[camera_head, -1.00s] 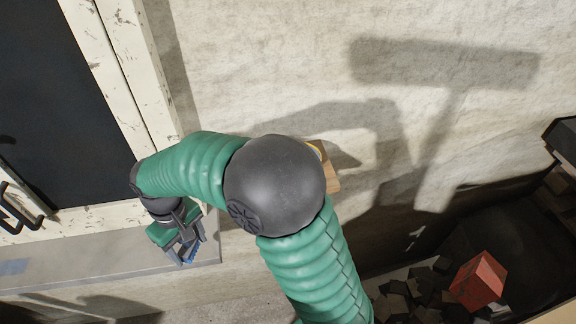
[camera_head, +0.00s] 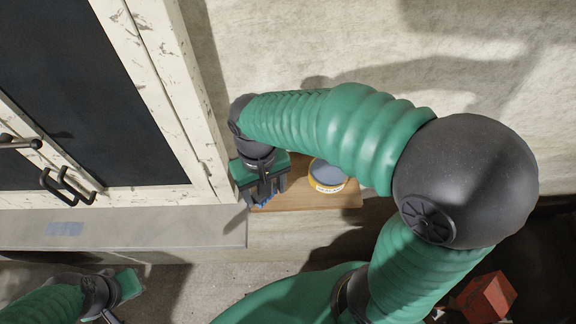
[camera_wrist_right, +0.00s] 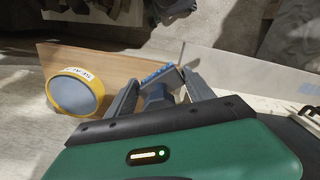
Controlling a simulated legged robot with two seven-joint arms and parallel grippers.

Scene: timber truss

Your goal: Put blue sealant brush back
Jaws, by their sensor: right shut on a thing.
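The blue sealant brush (camera_head: 265,197) is between the fingers of my right gripper (camera_head: 264,190), over the left end of a small wooden shelf (camera_head: 315,199). In the right wrist view, the fingers of the right gripper (camera_wrist_right: 157,83) are shut on the brush (camera_wrist_right: 158,74), whose blue end points away from me. I cannot tell whether it touches the shelf. A yellow-and-grey labelled tin (camera_head: 327,174) stands on the shelf beside the gripper; it also shows in the wrist view (camera_wrist_right: 76,91). My left gripper (camera_head: 112,317) is cut off at the bottom left.
A white-framed cabinet (camera_head: 165,75) with dark panels and handles stands at left. A grey ledge (camera_head: 150,228) with a blue patch (camera_head: 65,228) runs below it, near the shelf. A red block (camera_head: 487,297) lies at lower right.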

